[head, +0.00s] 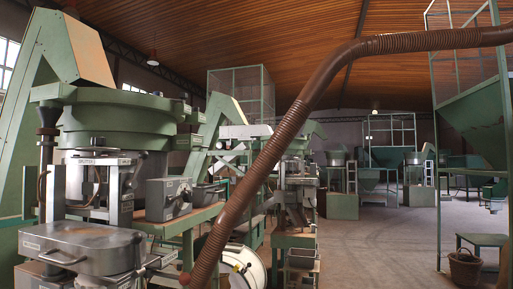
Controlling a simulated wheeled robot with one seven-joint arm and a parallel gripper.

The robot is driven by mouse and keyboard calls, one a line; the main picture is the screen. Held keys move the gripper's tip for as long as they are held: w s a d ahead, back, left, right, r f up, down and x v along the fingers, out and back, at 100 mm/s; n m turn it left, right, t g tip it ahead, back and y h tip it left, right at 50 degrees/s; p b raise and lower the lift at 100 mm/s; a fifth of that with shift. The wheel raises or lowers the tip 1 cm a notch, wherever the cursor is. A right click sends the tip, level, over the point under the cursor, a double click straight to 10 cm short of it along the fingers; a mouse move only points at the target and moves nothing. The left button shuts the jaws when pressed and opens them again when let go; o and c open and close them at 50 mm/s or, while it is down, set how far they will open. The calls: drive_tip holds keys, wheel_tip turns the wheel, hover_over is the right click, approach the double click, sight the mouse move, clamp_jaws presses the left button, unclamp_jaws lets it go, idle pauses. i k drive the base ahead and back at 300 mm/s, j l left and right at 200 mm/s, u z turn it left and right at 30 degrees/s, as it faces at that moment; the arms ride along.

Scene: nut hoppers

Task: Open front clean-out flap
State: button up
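My gripper is not in view. A green hopper machine (115,130) stands close at the left, with a wide round green bowl on top. At its front lower left is a grey metal box (82,247) with a bar handle on its front face; its top looks closed. A smaller grey box (168,198) sits on the bench beside it. I cannot tell for sure which part is the front clean-out flap, or whether it is open or shut.
A thick brown ribbed hose (290,135) crosses the view from bottom centre to upper right. A round white-faced object (244,268) sits low behind it. More machines stand further back. A basket (465,268) and green stand (482,241) are at right. The concrete floor (385,250) between is clear.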

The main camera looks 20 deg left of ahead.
sight(197, 140)
drive_tip(key=z, duration=1.35)
drive_tip(key=j+z, duration=0.15)
drive_tip(key=z, duration=2.55)
drive_tip(key=k+l+z, duration=0.1)
drive_tip(key=z, duration=2.6)
drive_tip(key=l+z, duration=0.15)
drive_tip(key=z, duration=2.55)
drive_tip(key=i+z, duration=0.1)
drive_tip(key=z, duration=1.25)
drive_tip(key=i+l+u, duration=0.25)
drive_tip(key=k+l, duration=0.05)
